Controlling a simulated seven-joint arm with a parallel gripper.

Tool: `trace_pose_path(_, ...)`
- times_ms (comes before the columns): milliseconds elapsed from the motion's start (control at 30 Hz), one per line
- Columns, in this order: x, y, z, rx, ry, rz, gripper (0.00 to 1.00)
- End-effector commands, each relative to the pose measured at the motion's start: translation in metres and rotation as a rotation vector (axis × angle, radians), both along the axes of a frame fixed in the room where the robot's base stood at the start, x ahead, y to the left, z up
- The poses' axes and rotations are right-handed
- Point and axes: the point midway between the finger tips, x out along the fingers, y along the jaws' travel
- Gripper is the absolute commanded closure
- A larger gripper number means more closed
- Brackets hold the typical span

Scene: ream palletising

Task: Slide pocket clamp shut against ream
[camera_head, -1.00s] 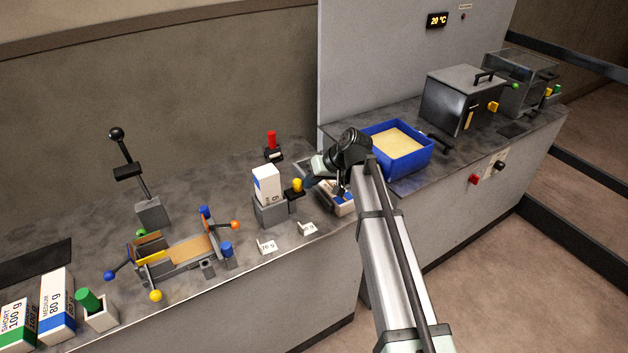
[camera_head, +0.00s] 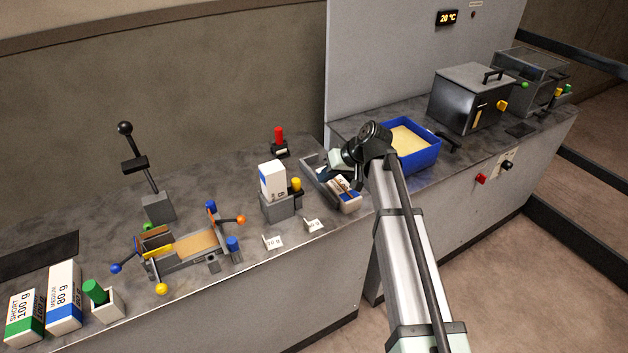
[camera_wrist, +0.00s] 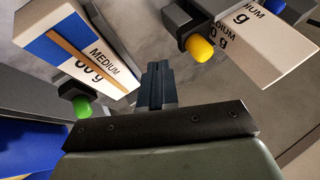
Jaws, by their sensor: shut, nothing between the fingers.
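A white ream (camera_head: 272,181) stands upright in a grey pocket (camera_head: 278,207) on the bench. Its clamp with a yellow knob (camera_head: 296,184) sits close at the ream's right side. In the wrist view the ream (camera_wrist: 262,40) is at the upper right, and the yellow knob (camera_wrist: 199,48) sticks out from a dark clamp block that appears against it. My gripper (camera_wrist: 157,80) is shut and empty, apart from the yellow knob. In the head view my wrist hides the fingers, over the tray to the right of the pocket.
A second ream marked MEDIUM (camera_wrist: 85,50) lies in a grey tray (camera_head: 318,172), beside a green knob (camera_wrist: 82,106). A blue bin (camera_head: 428,158) stands to the right. A red-handled item (camera_head: 279,138) stands behind. Small label cards (camera_head: 273,242) lie in front of the pocket.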

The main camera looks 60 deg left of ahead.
Motion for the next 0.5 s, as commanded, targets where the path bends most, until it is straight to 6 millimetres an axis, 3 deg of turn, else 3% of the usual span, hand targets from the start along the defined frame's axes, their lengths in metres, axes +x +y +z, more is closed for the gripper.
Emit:
trace_pose_path(300,0.020,-0.029,0.046,0.000,-0.002,-0.001,1.00)
trace_pose_path(500,0.027,-0.037,0.060,-0.001,0.000,-0.001,1.00)
